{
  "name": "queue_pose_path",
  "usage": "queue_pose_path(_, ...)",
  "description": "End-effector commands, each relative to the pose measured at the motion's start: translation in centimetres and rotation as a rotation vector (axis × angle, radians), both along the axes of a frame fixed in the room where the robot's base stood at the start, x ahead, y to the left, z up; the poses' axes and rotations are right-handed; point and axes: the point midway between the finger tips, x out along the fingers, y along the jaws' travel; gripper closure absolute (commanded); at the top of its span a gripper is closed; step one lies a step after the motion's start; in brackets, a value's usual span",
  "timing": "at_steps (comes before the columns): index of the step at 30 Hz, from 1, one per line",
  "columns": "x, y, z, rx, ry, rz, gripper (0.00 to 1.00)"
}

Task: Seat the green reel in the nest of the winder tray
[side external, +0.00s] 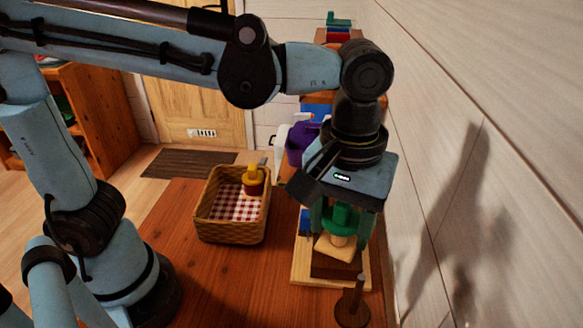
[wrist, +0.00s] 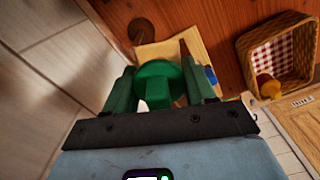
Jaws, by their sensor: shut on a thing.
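My gripper (side external: 341,222) points down and is shut on the green reel (side external: 341,216), with a finger on either side. The reel looks upright, with a pale part showing under its green flange. In the wrist view the reel (wrist: 157,84) sits between my green fingers. The winder tray (side external: 301,272) is a pale wooden board against the wall side, directly below my gripper, with a dark brown block (side external: 333,268) on it. The tray also shows in the wrist view (wrist: 162,50). The nest is hidden under the reel, and I cannot tell whether the reel touches it.
A wicker basket (side external: 225,234) with a checked cloth and a yellow and dark red item (side external: 254,180) stands to the left. A brown peg on a round base (side external: 351,307) stands just in front of the tray. A purple container (side external: 297,143) is behind. The wall is close on the right.

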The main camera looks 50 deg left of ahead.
Motion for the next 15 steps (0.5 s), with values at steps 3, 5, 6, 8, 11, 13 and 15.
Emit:
queue_pose_path(3, 2.2, 1.7, -1.6, 0.000, 0.000, 0.009, 0.75)
queue_pose_path(5, 3.2, 2.4, -2.3, 0.000, 0.000, 0.009, 0.76)
queue_pose_path(6, 3.9, 2.9, -2.8, 0.000, 0.000, 0.008, 0.76)
queue_pose_path(8, 4.9, 3.6, -3.5, 0.000, 0.000, 0.008, 0.76)
queue_pose_path(11, 6.2, 4.6, -4.6, 0.000, 0.000, 0.006, 0.76)
queue_pose_path(13, 6.9, 5.1, -5.1, 0.000, 0.000, 0.005, 0.76)
queue_pose_path(15, 7.3, 5.4, -5.4, 0.000, 0.000, 0.002, 0.76)
